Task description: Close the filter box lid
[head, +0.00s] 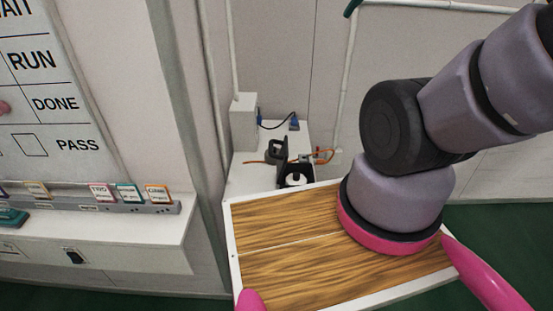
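The filter box (296,176) is small and black and sits on a white bench in the head view, left of my arm. Its black lid (277,150) appears raised at the back left of the box, so the box looks open. A round white part shows inside. The near edge of my own body covers the front of the bench there. My arm runs from the middle right out through the right edge of the view. I do not see my gripper, so its place relative to the lid does not show.
A white box (243,122) and a blue-ended cable (293,122) are behind the filter box. An orange cord (325,155) lies beside it. At left, a ledge (110,228) holds labelled cards under a status board (50,75). White pipes line the wall.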

